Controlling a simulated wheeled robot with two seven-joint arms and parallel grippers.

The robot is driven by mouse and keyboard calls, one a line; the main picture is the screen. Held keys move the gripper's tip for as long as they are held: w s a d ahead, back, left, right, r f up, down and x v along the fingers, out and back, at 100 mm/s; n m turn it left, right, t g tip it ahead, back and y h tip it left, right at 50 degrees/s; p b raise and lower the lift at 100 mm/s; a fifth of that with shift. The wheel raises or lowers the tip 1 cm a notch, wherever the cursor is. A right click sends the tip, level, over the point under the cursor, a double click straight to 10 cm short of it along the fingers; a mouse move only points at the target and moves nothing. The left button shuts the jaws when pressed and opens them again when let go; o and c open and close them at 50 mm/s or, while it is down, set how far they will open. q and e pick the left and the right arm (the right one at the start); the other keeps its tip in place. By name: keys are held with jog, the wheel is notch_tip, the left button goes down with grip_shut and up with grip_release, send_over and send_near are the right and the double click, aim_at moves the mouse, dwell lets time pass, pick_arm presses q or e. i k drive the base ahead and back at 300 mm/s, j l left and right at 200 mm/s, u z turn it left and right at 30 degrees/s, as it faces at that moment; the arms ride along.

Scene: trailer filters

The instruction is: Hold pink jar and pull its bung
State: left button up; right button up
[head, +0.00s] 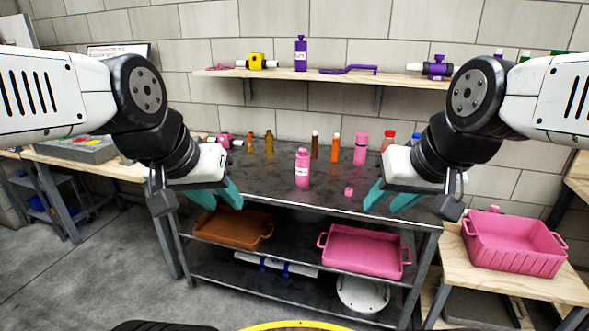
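A pink jar (302,170) with a white label stands upright on the dark metal table, between my two grippers. Its narrower top is pink; I cannot tell a separate bung there. A second, plain pink bottle (360,150) stands further back to the right. A small pink piece (348,191) lies on the table to the right of the labelled jar; I cannot tell what it is. My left gripper (222,196), with teal fingers, is open and empty, left of the jar. My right gripper (390,201) is open and empty, to its right near the table's front edge.
Brown and orange bottles (335,147) and a red-topped container (388,142) stand at the table's back. A wall shelf (330,76) holds purple and yellow items. Brown (232,238) and pink (362,262) trays sit below. A pink crate (510,250) stands right. The table around the labelled jar is mostly clear.

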aim_at(303, 166)
jog(key=j+z, duration=0.1)
jog(key=z, duration=0.65)
jog(key=i+j+z, duration=0.15)
jog(key=j+z, duration=0.2)
jog(key=j, duration=0.2)
jog(key=i+j+z, duration=0.1)
jog(key=j+z, duration=0.25)
jog(key=j, duration=0.2)
jog(key=j+z, duration=0.35)
jog(key=j, duration=1.05)
jog(key=k+j+z, duration=0.15)
jog(key=j, duration=1.6)
jog(key=k+z, duration=0.05)
